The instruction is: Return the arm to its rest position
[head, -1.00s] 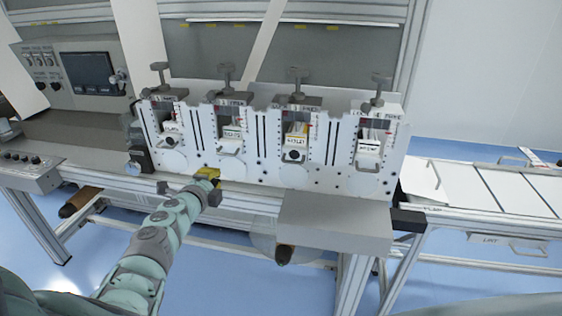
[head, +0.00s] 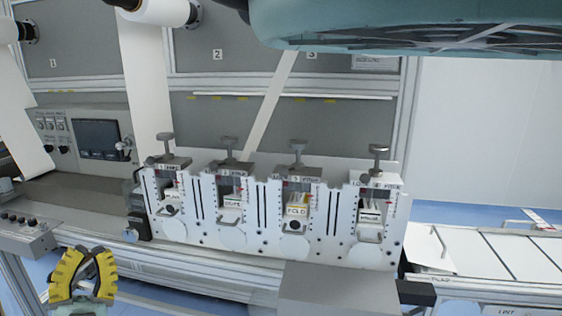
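My gripper (head: 84,257) is at the bottom left of the head view, with two ribbed yellow fingers pointing up. A gap shows between the fingertips, and I see nothing held between them. The gripper is in front of the machine's lower front edge, left of the row of white station modules, and apart from them. The rest of the arm below the gripper is mostly outside the picture. A large teal part of my own body crosses the top right.
The white station plate (head: 265,240) carries several modules with knobs on top. A control panel (head: 85,135) stands at the left. A grey block (head: 335,290) juts out at the bottom middle. A conveyor-like table (head: 500,265) stands at the right.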

